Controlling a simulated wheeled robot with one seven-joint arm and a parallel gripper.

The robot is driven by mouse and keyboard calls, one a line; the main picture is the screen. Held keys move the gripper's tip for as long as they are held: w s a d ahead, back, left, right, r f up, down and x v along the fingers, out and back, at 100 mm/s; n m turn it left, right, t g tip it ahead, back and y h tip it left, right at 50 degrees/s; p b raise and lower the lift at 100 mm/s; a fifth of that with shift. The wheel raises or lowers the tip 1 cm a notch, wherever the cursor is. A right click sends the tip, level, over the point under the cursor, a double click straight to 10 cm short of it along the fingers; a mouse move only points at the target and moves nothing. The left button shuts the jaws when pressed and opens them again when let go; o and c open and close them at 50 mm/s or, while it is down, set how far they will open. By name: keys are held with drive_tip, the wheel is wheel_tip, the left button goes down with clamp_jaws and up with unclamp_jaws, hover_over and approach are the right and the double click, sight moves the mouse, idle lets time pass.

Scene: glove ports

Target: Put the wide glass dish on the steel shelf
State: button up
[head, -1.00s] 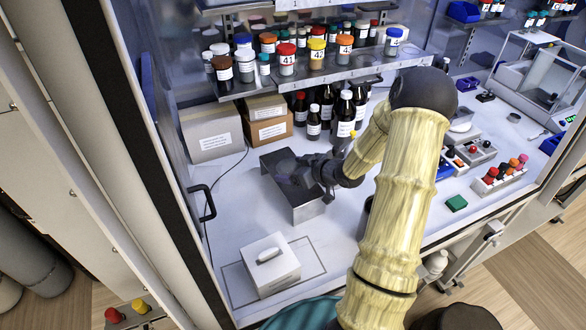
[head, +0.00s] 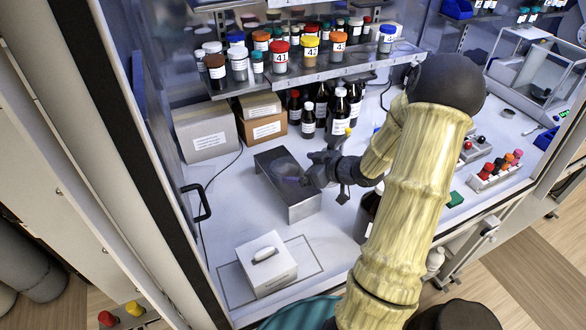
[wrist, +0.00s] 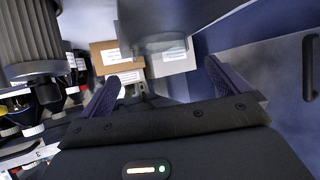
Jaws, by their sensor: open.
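The low steel shelf (head: 301,212) stands on the white worktop in the head view. The wide glass dish (head: 287,170) is a faint, see-through round shape on its top. My gripper (head: 313,170) is at the right edge of the shelf top, beside the dish. Its dark fingers are spread apart in the wrist view (wrist: 161,84), with nothing visible gripped between them. A grey shape crosses the top of the wrist view; I cannot tell whether it is the dish or the shelf. The gripper partly hides the dish's right side in the head view.
A rack of coloured vials (head: 495,172) is at the right.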

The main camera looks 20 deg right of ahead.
drive_tip(key=shift+s+d+r, duration=0.2)
drive_tip(key=shift+s+r, duration=0.05)
drive_tip(key=shift+s, duration=0.25)
drive_tip(key=shift+w, duration=0.1)
drive_tip(key=shift+w+a+h, duration=0.2)
drive_tip(key=shift+a+h, duration=0.15)
drive_tip(key=shift+h, duration=0.25)
drive_tip(key=shift+s+a+r+m+g+h, duration=0.15)
drive_tip(key=shift+a+m+g+h, duration=0.25)
drive_tip(key=shift+h, duration=0.2)
drive_tip(key=shift+a+r+m+g+h, duration=0.1)
drive_tip(key=shift+a+m+g+h, duration=0.25)
drive_tip(key=shift+a+h, duration=0.2)
drive_tip(key=s+a+g+h, duration=0.1)
drive_tip(key=s+a+r+m+h, duration=0.1)
drive_tip(key=shift+s+a+r+g, duration=0.1)
drive_tip(key=shift+s+a+g, duration=0.1)
drive_tip(key=shift+s+g, duration=0.15)
drive_tip(key=s+a+r+m+g, duration=0.2)
drive_tip(key=s+a, duration=0.7)
drive_tip(key=s, duration=0.5)
drive_tip(key=m+g, duration=0.1)
drive_tip(key=g, duration=0.1)
drive_tip(key=shift+a+r+g, duration=0.3)
drive_tip(key=shift+a+g, duration=0.1)
drive_tip(key=shift+h, duration=0.25)
